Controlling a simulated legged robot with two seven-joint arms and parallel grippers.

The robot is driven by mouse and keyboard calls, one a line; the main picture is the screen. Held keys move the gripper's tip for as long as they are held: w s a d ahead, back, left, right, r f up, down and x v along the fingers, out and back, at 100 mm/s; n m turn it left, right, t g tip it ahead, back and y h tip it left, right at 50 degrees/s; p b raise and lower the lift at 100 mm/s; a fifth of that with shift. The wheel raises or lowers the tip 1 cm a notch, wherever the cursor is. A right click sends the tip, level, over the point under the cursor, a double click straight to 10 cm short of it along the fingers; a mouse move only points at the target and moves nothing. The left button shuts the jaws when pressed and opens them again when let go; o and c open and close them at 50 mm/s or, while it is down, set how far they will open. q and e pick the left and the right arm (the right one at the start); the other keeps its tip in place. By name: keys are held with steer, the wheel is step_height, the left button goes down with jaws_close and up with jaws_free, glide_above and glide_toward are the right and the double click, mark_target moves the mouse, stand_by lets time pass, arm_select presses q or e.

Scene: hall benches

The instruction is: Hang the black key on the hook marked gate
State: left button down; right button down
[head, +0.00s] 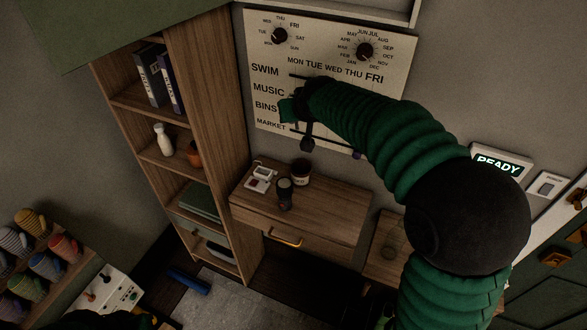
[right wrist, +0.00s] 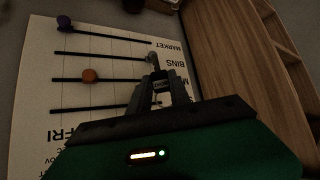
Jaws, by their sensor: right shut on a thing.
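I cannot make out a black key or a hook marked gate. A white wall board (head: 355,92) carries the rows SWIM, MUSIC, BINS and MARKET under weekday names, with dark rails. My right gripper (head: 306,140) points down in front of the board's lower left part. In the right wrist view the right gripper (right wrist: 153,72) is shut on a small grey knob (right wrist: 151,58) near the label end of the BINS rail. An orange knob (right wrist: 89,76) sits on the MUSIC rail, and a purple knob (right wrist: 64,22) at the MARKET rail's far end.
A tall wooden shelf (head: 211,130) stands left of the board. Below is a desk (head: 335,208) with a dark flask (head: 285,193), a cup (head: 300,172) and a small white device (head: 260,177). A lit READY sign (head: 498,163) is at right.

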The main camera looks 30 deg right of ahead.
steer(key=s+d+r+m+t+h+p, duration=0.1)
steer(key=d+r+t+h+p, duration=0.2)
steer(key=r, duration=1.6)
steer(key=s+d+r+t+h+p, duration=0.1)
steer(key=d+r+t, duration=0.35)
steer(key=r, duration=1.55)
steer(key=w+d+f+p, duration=0.2)
steer(key=w+d+p, duration=0.5)
steer(key=p, duration=0.2)
steer(key=shift+f+p, duration=0.35)
steer(key=shift+w+a, duration=0.1)
steer(key=c, duration=1.1)
jaws_free()
